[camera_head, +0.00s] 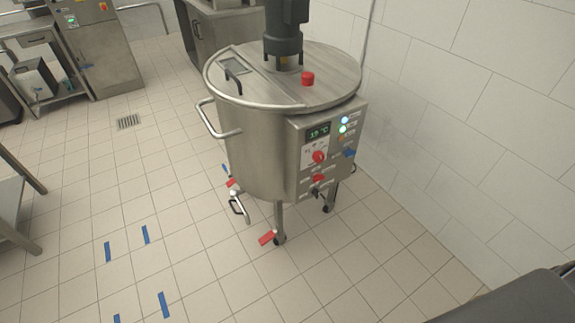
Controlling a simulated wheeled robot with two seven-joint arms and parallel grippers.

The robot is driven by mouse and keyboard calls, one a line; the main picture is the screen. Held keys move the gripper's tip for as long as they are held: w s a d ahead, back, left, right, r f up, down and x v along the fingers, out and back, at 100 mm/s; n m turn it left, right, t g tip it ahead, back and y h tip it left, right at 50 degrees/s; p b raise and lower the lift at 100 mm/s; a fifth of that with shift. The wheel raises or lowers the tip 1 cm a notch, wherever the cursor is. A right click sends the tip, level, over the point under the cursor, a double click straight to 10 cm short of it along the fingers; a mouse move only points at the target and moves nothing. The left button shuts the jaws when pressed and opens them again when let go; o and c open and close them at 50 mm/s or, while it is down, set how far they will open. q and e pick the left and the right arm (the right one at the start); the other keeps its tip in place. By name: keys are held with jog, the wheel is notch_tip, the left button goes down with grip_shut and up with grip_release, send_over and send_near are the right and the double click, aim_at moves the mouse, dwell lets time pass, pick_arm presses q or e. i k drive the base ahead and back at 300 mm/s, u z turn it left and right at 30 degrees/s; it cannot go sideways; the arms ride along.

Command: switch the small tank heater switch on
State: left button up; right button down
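The small steel tank (255,150) stands on wheeled legs in the middle of the head view. A control box (305,183) is mounted on its right front side. The box has a lit green display (318,133), a bluish-white lamp (345,120) and a green lamp (343,129). Below are a red knob (319,157), a second red knob (318,177), a blue knob (349,153) and a small dark switch (316,193). The labels are too small to read, so I cannot tell which is the heater switch. Neither gripper is in view.
A white tiled wall (440,110) runs close behind the tank's right side. Blue tape strips (164,305) mark the open tiled floor to the left. Steel tables (12,215) stand at the far left.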

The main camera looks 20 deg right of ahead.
aim_at(317, 178)
jog(key=z, duration=0.85)
jog(key=k, duration=1.15)
jog(key=z, duration=1.85)
jog(key=i, duration=1.8)
jog(key=u, duration=0.35)
jog(key=i, duration=0.9)
jog(key=u, duration=1.5)
jog(key=i, duration=0.7)
jog(key=u, duration=0.7)
